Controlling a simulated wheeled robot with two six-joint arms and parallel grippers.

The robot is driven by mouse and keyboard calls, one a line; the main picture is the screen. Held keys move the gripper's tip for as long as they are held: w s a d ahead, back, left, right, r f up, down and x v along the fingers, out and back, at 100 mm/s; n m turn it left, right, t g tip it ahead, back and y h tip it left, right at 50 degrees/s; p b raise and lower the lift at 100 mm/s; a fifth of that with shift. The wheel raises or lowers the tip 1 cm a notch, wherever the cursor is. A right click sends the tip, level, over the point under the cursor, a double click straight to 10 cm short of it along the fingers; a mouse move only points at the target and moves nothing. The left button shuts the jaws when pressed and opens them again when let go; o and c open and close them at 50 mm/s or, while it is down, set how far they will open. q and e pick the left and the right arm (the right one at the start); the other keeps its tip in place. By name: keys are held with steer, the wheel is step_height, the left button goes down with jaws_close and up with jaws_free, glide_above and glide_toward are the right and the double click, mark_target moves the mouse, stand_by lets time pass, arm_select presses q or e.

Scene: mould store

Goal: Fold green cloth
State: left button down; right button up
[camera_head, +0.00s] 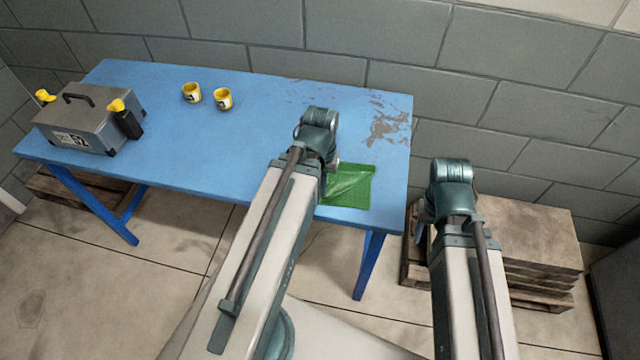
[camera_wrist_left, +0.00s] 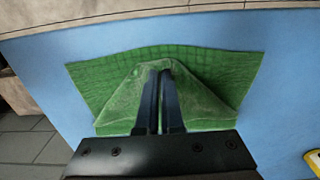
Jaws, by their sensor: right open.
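The green cloth (camera_head: 350,187) lies near the front right corner of the blue table (camera_head: 230,150). In the left wrist view the cloth (camera_wrist_left: 215,65) is pulled up into a tent-like ridge at its middle, with creases running down from the fingers. My left gripper (camera_wrist_left: 160,75) is shut on this raised part, its fingers nearly together. In the head view my left arm partly hides the cloth. My right gripper (camera_head: 422,228) is open, off the right end of the table and away from the cloth. My right arm hides most of it.
A grey toolbox (camera_head: 85,120) with yellow-handled parts stands at the left end. A wooden stack (camera_head: 530,240) on a pallet is right of the table. The table's middle is clear.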

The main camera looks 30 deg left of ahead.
arm_select(q)
steer(key=c, duration=1.5)
jaws_free()
steer(key=o, duration=1.5)
arm_select(e)
steer(key=shift+s, duration=0.1)
